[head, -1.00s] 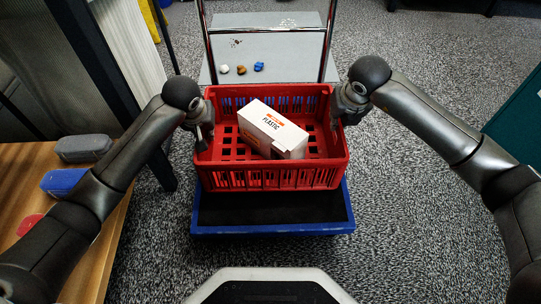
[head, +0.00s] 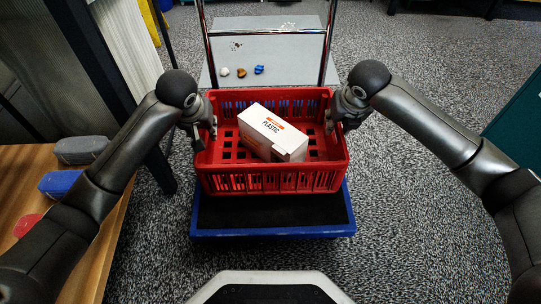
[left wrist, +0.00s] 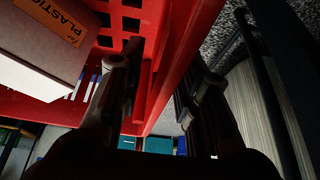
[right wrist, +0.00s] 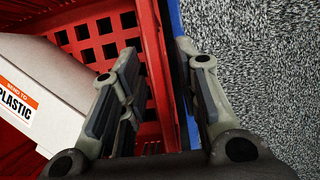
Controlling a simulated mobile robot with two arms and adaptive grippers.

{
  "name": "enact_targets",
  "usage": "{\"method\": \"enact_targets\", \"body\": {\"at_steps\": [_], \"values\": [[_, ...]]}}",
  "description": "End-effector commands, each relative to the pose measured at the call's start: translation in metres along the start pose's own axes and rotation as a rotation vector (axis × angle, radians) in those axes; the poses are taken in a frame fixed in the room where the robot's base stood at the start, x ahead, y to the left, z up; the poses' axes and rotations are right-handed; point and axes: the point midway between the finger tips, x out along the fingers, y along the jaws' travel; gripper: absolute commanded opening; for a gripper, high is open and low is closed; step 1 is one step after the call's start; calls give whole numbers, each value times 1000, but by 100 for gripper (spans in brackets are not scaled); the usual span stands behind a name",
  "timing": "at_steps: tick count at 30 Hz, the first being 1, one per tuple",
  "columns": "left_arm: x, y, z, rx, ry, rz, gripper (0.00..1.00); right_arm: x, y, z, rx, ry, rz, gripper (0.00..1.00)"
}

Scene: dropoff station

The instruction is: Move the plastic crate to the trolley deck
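The red plastic crate (head: 270,181) stands upright on the black deck of the blue-edged trolley (head: 272,212), toward the handle side. A white box labelled "PLASTIC" (head: 270,132) lies tilted inside it. My left gripper (head: 206,130) is at the crate's left wall; in the left wrist view its spread fingers (left wrist: 162,60) straddle that wall (left wrist: 172,75), one inside and one outside. My right gripper (head: 337,120) is at the right wall; in the right wrist view its spread fingers (right wrist: 157,60) straddle that wall (right wrist: 153,30). Whether any finger touches is unclear.
The trolley's chrome handle (head: 204,50) rises behind the crate. Beyond it a grey surface (head: 290,72) carries several small items. A wooden table (head: 110,240) with grey, blue and red objects is at the left. Carpet (head: 420,200) at right is clear.

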Motion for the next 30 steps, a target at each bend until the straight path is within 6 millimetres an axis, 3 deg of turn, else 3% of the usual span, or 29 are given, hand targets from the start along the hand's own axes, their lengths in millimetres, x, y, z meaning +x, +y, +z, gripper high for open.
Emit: {"method": "enact_targets", "body": {"at_steps": [6, 14, 30], "values": [[-32, 4, 0, 5, 4, 3, 31, 2, 0, -1, 0, 0, 0, 30], [-49, 2, -1, 5, 5, -3, 31, -4, 0, 0, 0, -1, 1, 30], [-50, 2, -2, 4, 7, -4, 31, -102, 1, 1, -1, -3, 1, 30]]}}
